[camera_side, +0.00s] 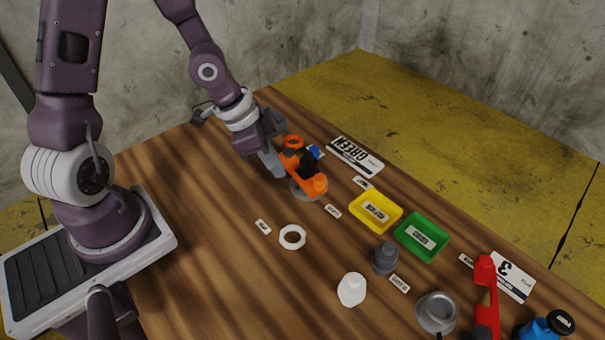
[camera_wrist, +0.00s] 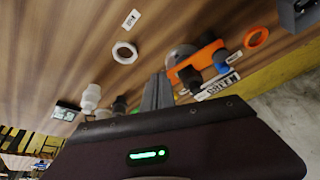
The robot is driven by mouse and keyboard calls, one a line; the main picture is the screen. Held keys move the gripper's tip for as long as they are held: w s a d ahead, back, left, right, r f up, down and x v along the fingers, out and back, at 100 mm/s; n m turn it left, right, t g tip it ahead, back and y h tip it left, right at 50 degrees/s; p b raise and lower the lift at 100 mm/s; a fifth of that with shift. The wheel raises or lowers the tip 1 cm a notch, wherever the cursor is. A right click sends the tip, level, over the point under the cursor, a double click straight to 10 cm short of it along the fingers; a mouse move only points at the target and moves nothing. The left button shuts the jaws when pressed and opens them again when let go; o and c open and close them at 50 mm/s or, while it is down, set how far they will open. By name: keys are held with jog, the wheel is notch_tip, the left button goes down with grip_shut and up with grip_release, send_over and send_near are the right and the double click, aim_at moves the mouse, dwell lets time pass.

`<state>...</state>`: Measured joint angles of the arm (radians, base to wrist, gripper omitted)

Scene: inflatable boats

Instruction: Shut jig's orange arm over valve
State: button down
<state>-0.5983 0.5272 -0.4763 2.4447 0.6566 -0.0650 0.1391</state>
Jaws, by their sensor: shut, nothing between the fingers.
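The jig's orange arm (camera_side: 314,187) lies low over a grey round piece at the table's far side, with a black part on top. In the wrist view the orange arm (camera_wrist: 206,54) crosses the edge of the grey disc (camera_wrist: 181,52). I cannot tell whether the arm is fully down, or make out a valve under it. My gripper (camera_side: 277,172) is shut and empty, its fingers pointing down just left of the orange arm. The fingers (camera_wrist: 158,92) also show in the wrist view; whether they touch the jig is unclear.
An orange ring (camera_side: 293,141) and a blue part lie behind the jig. The wood nearer my base is clear.

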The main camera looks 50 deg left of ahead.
jog(key=w+d+f, duration=0.3)
jog(key=w+f, duration=0.1)
jog(key=shift+w, duration=0.35)
jog(key=shift+w+d+n+y, duration=0.15)
jog(key=shift+w+d+n, duration=0.05)
jog(key=shift+w+n, duration=0.3)
jog(key=shift+w+d+n+y, duration=0.15)
jog(key=shift+w+n, duration=0.3)
jog(key=shift+n, duration=0.05)
